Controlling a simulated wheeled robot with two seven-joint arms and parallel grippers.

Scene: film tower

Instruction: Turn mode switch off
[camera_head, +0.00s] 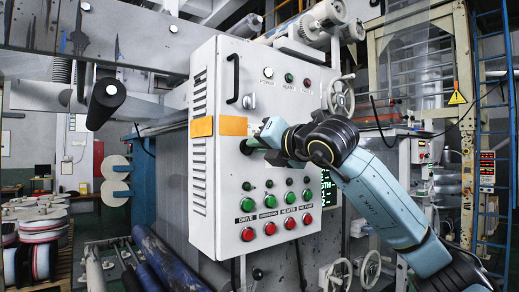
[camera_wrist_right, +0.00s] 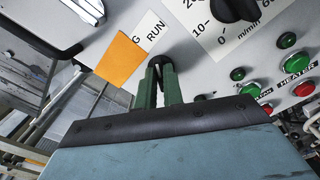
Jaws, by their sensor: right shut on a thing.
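The mode switch (camera_wrist_right: 160,62) is a small black knob on the grey panel of the control cabinet (camera_head: 207,225). A white label (camera_wrist_right: 150,35) reading "RUN" and a letter G lies just beyond it. My right gripper (camera_wrist_right: 160,80) has its two green fingers shut on the knob. In the head view my right gripper (camera_head: 255,142) reaches the upper left of the panel front, and its wrist hides the knob's surroundings. The knob's exact pointing direction is hard to tell between the fingers. My left gripper is not in view.
An orange tag (camera_wrist_right: 121,60) covers part of the label. A black dial (camera_wrist_right: 237,6) marked m/min is close by. Green buttons (camera_head: 248,211) and red buttons (camera_head: 248,234) line the lower panel. A black door handle (camera_head: 233,78) and a handwheel (camera_head: 341,96) stick out near the top.

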